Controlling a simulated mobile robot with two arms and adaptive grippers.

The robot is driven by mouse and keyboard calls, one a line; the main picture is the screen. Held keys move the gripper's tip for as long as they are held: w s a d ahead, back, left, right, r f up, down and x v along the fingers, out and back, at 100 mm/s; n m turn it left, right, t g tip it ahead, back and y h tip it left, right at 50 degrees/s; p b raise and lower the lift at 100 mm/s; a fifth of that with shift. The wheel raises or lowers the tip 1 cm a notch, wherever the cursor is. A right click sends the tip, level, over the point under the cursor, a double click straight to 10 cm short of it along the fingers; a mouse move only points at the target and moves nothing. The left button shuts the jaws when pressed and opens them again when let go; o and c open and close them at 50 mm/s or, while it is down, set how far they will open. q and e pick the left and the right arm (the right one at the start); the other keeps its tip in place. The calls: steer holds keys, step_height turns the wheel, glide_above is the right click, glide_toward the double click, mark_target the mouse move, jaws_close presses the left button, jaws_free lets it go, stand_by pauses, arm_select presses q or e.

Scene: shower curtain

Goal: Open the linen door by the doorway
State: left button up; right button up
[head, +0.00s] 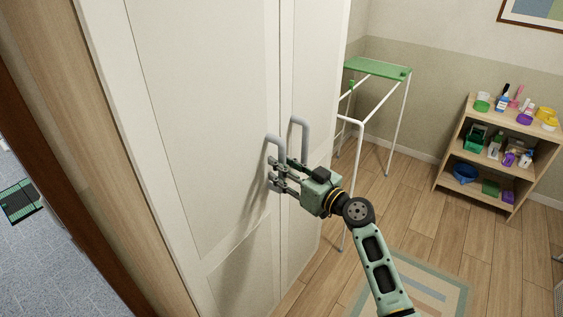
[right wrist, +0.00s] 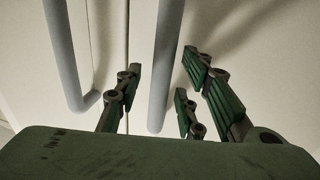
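The white linen cabinet has two tall doors, the left door (head: 200,120) and the right door (head: 313,80), each with a grey bar handle at the seam; both look shut. My right gripper (head: 273,175) is at the left door's handle (head: 274,144). In the right wrist view, that handle (right wrist: 165,60) stands between the spread fingers (right wrist: 165,95), with gaps on both sides. The right door's handle (head: 301,128) is outside the fingers; it also shows in the right wrist view (right wrist: 62,50). My left gripper is not in view.
A white rack with a green top (head: 377,68) stands right of the cabinet. A wooden shelf (head: 470,190) holds several bottles and bins farther right. A striped rug (head: 452,290) lies at the lower right. The dark doorway edge (head: 75,215) is at the left.

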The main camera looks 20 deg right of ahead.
steer(key=shift+w+a, duration=0.3)
steer(key=shift+w, duration=0.15)
jaws_close()
stand_by(0.4)
